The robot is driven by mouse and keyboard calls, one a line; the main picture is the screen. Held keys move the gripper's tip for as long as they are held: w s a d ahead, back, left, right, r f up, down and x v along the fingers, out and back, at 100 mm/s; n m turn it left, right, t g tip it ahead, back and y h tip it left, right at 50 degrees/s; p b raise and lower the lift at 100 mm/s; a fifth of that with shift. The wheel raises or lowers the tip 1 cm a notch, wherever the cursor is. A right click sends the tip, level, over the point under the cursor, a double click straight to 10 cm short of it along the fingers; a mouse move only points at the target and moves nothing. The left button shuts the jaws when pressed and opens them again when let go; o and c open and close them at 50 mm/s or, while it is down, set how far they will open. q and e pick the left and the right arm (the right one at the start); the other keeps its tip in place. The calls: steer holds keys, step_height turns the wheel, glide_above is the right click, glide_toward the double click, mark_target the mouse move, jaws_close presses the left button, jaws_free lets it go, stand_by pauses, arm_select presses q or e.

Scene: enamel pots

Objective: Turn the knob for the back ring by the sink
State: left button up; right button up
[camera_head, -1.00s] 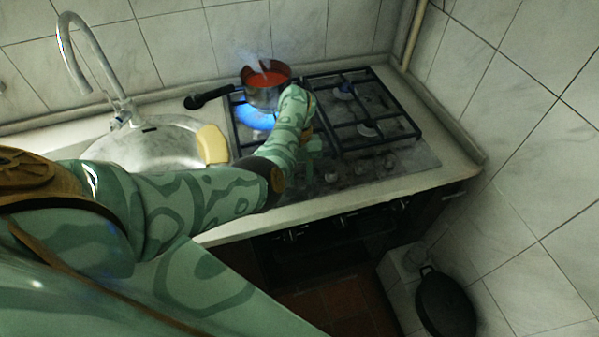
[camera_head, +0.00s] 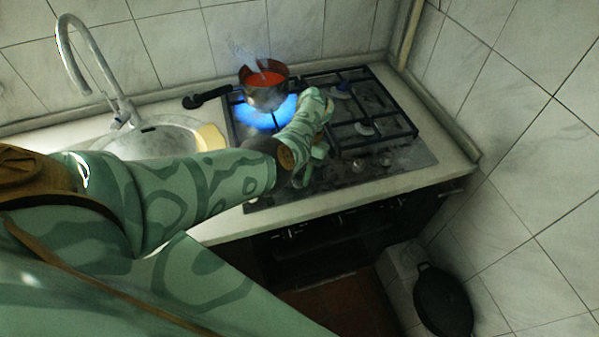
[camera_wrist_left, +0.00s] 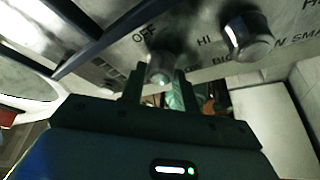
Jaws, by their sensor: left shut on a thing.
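My left gripper (camera_head: 308,172) reaches over the front of the hob (camera_head: 352,172), its jaws partly hidden by my arm. In the left wrist view its two fingers (camera_wrist_left: 158,88) are closed on either side of a knob (camera_wrist_left: 160,66), shut on it, beside the printed word OFF. A small pot (camera_head: 265,95) with red contents and a dark handle stands on the back ring by the sink. A wide blue flame (camera_head: 262,115) burns under it, and steam rises. My right gripper is out of view.
The sink (camera_head: 150,140) with a tall tap (camera_head: 82,50) is at the left, with a yellow sponge (camera_head: 210,137) at its edge. Another knob (camera_wrist_left: 247,34) sits right of the held one. Tiled walls close the back and right. A dark pan (camera_head: 443,300) is low at the right.

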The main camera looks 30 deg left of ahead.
arm_select(q)
steer(key=shift+w+r, duration=0.1)
stand_by(0.3)
steer(key=o, duration=1)
steer(key=p+v, duration=0.1)
steer(key=v, duration=1.5)
steer(key=shift+r, duration=0.1)
